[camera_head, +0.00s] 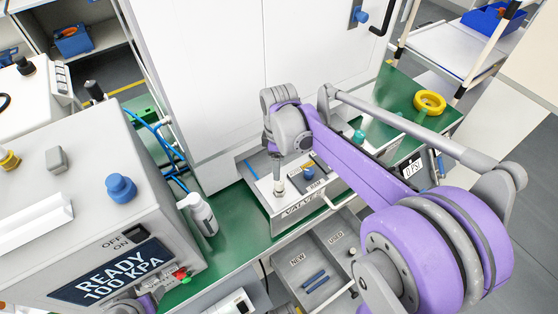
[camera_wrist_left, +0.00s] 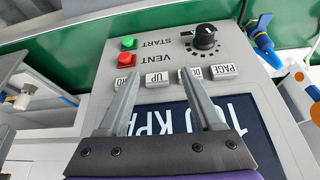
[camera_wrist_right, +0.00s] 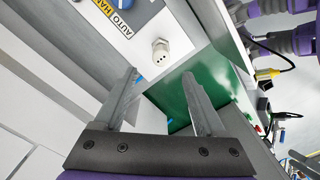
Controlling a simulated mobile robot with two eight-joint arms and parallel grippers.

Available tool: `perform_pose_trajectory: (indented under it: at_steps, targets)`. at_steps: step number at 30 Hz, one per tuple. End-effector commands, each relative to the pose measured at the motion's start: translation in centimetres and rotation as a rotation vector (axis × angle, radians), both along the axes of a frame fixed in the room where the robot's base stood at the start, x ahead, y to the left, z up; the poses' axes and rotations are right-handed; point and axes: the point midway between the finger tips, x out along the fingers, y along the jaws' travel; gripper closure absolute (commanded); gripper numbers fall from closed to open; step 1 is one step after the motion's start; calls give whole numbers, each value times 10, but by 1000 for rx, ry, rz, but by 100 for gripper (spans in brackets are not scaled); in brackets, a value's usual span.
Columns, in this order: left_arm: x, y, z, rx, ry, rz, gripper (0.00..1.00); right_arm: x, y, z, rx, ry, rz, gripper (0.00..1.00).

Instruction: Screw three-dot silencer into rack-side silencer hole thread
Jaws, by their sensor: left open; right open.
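The three-dot silencer (camera_wrist_right: 160,50) is a small pale cylinder with dark dots on its end face. In the right wrist view it stands on the white panel beside a blue knob. In the head view a small pale cylinder (camera_head: 279,188) stands on the valve box below my right wrist and looks like the same part. My right gripper (camera_wrist_right: 165,78) is open, its fingers apart and empty, with the silencer beyond the fingertips. My left gripper (camera_wrist_left: 160,82) is open and empty over the control panel. I cannot make out the rack-side silencer hole in any view.
The drawer valve box (camera_head: 300,208) sits on the green bench (camera_head: 235,222). A white bottle (camera_head: 203,214) stands to its left, near the "READY 100 KPA" press housing (camera_head: 80,200). An open drawer (camera_head: 325,262) is below.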

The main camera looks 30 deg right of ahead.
Motion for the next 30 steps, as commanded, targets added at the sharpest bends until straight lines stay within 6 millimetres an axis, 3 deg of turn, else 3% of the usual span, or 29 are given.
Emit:
perform_pose_trajectory:
  at_steps: [15, 21, 30]
  targets:
    - [-2, 0, -10, 0, 4, 0, 33, -1, 1, -85, 0, -1, -1, 28]
    - [-3, 0, -11, 0, 5, 0, 33, -1, 1, -100, 0, -1, -2, 28]
    - [-3, 0, -11, 0, 5, 0, 33, -1, 1, -102, 0, -1, -2, 28]
